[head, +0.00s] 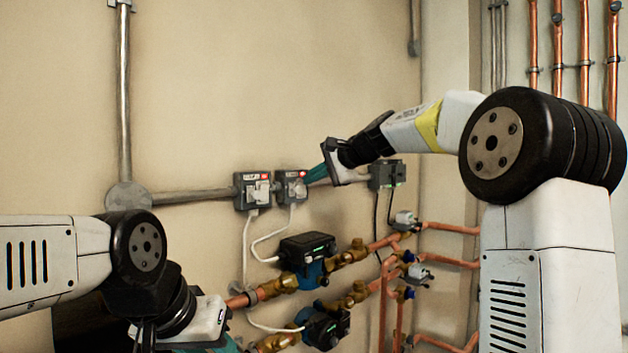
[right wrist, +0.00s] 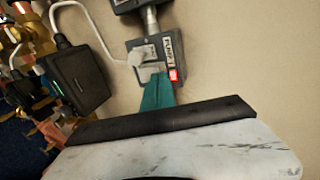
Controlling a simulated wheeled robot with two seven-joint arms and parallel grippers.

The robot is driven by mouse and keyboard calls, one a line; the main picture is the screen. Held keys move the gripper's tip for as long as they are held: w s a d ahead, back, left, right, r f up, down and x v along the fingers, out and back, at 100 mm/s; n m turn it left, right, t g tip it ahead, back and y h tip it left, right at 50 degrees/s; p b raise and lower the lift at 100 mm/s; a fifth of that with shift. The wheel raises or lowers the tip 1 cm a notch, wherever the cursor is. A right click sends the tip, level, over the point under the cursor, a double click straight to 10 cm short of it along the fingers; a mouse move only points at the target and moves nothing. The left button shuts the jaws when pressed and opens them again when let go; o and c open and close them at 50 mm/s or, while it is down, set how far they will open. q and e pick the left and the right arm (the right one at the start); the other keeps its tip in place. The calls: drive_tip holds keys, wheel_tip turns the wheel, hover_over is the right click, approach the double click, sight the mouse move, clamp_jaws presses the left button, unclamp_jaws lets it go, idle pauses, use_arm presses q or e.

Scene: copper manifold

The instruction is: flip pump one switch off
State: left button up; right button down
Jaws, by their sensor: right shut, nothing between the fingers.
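The pump one switch box (head: 291,186) is the right one of two grey boxes on the wall in the head view. In the right wrist view this box (right wrist: 152,62) has a label that seems to read PUMP 1, a red light and a pale lever. My right gripper (head: 313,174) is shut and empty, its teal fingertips at the right side of the box. In the right wrist view the fingertips (right wrist: 158,90) are at the box's lower edge by the lever; I cannot tell whether they touch. My left gripper (head: 222,345) is low in the head view, its tips cut off.
A second switch box (head: 253,190) with a red light is just left. Another grey box (head: 387,174) is to the right. Below are two pumps, the upper one (head: 308,250) and the lower one (head: 324,326), with white cables, brass fittings and copper pipes. The wall above is clear.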

drive_tip(key=shift+w+a+r, duration=0.1)
drive_tip(key=shift+r, duration=0.05)
drive_tip(key=shift+r, duration=0.7)
